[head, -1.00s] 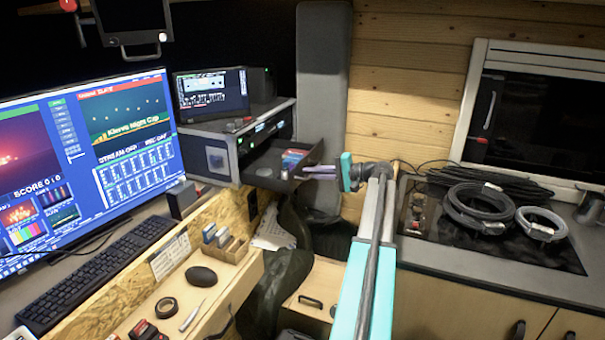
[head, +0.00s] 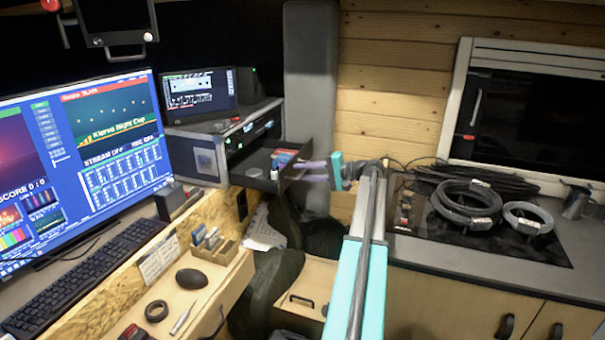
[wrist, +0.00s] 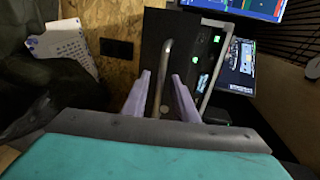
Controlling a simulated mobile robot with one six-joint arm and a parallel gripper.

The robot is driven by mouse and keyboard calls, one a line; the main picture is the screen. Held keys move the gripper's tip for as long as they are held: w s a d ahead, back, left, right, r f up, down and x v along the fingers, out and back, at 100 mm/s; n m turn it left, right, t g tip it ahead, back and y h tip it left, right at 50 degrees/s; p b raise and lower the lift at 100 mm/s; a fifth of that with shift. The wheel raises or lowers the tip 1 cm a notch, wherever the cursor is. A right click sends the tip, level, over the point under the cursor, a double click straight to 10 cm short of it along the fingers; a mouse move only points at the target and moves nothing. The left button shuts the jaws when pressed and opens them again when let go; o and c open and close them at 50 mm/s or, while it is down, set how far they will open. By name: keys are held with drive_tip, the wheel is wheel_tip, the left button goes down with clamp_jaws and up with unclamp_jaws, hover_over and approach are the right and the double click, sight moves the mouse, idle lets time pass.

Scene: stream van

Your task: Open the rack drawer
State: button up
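The rack drawer (head: 256,181) is a dark tray pulled out of the grey-edged rack case (head: 205,158). It stands well open and its inside shows. My gripper (head: 298,172) is at the drawer's front, to its right in the head view. In the wrist view my gripper (wrist: 160,74) has its two pale fingers apart, one on each side of the metal bar handle (wrist: 166,58). Gaps show between the fingers and the handle, so it is open around it. The lower end of the handle is close to the gripper body.
A red and blue box (head: 284,158) lies in the drawer. A desk with a keyboard (head: 85,278) and a wooden card holder (head: 214,251) is at the left. A counter with coiled cables (head: 467,204) is at the right. A dark chair-like shape (head: 268,290) is below the drawer.

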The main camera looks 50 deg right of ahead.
drive_tip(key=b+v, duration=0.2)
drive_tip(key=v, duration=1.1)
drive_tip(key=shift+s, duration=0.15)
drive_tip(key=shift+d, duration=0.1)
